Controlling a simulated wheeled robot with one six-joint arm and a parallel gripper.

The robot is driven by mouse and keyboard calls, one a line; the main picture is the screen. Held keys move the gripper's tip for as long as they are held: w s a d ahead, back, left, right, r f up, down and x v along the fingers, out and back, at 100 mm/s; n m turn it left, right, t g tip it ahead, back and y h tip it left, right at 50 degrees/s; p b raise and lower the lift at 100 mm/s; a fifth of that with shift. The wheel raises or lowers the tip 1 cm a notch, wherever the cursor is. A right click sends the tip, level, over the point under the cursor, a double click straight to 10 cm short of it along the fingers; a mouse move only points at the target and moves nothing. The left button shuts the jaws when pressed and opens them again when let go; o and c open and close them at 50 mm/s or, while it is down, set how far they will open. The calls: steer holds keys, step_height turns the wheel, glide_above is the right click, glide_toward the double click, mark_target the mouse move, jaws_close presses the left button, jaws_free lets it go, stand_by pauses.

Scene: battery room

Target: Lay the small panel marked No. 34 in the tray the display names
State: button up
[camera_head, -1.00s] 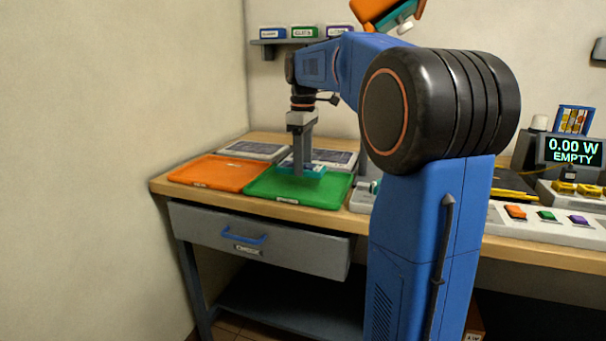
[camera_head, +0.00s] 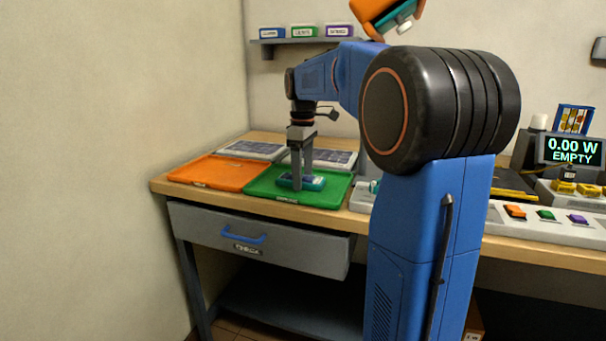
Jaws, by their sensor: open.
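A small panel with a teal edge (camera_head: 313,183) lies in the green tray (camera_head: 265,191); its number cannot be read. My gripper (camera_head: 302,186) is open, pointing down, its fingers low at the panel. Whether the fingers touch it cannot be told. The orange tray (camera_head: 215,171) to the left is empty.
A drawer with a blue handle (camera_head: 245,237) is shut below. A shelf with labelled boxes (camera_head: 305,32) hangs above. A button strip (camera_head: 547,220) lies at the right.

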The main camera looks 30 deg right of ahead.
mark_target(303, 178)
steer(key=shift+r, duration=0.1)
step_height(303, 178, up, 12)
stand_by(0.5)
steer(key=s+a+f+m+t, duration=0.1)
steer(key=s+a+f+m, duration=0.1)
steer(key=s+a+f, duration=0.3)
steer(key=s+a+f+m+t, duration=0.2)
steer(key=s+a+f, duration=0.3)
steer(key=s+f, duration=0.7)
steer(key=s+a+f+m+t, duration=0.1)
steer(key=s+a+f+m, duration=0.2)
steer(key=s+a+f, duration=0.3)
steer(key=s+f, duration=0.3)
steer(key=s, duration=0.3)
steer(key=shift+s+f+m+t, duration=0.3)
steer(key=shift+s+t, duration=0.1)
steer(key=shift+a, duration=0.1)
